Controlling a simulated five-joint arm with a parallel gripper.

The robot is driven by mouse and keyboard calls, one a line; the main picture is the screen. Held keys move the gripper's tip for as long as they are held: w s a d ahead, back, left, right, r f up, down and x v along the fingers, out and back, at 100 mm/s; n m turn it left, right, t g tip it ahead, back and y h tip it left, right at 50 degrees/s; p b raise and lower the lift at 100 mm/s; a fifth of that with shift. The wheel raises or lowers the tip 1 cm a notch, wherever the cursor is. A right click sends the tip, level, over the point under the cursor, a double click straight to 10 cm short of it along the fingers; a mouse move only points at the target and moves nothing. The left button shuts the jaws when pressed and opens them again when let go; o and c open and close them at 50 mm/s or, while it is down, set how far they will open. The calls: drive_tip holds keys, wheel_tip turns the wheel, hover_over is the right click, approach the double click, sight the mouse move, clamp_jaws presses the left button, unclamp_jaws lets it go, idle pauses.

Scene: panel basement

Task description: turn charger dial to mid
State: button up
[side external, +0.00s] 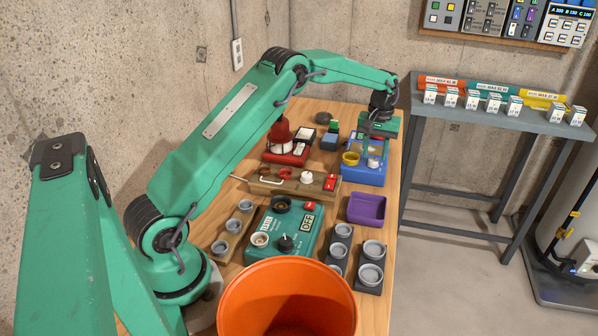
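A small display (307,221) on the box reads OFF. The knob's exact pointer direction is too small to tell. My gripper (375,150) is at the far right of the bench, above the blue device (364,177), well away from the dial. Its fingertips are small and overlap the blue device, so I cannot tell whether they are open or shut.
An orange bucket (287,300) stands in front of the teal box. Cup holders (233,228) flank it on the left, with more (340,250) on the right. A purple tray (367,209) lies to the right. A wooden board (265,186) and red machine (287,155) sit behind.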

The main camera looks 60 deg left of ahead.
drive_tip(key=shift+f, duration=1.15)
drive_tip(key=shift+c, duration=0.2)
drive_tip(key=c, duration=0.7)
drive_tip(key=shift+o, duration=0.2)
drive_tip(key=shift+m, duration=0.3)
drive_tip(key=m, duration=0.4)
drive_tip(key=shift+m, duration=0.4)
drive_tip(key=m, duration=0.5)
drive_tip(key=shift+a+r, duration=0.1)
drive_tip(key=shift+m, duration=0.3)
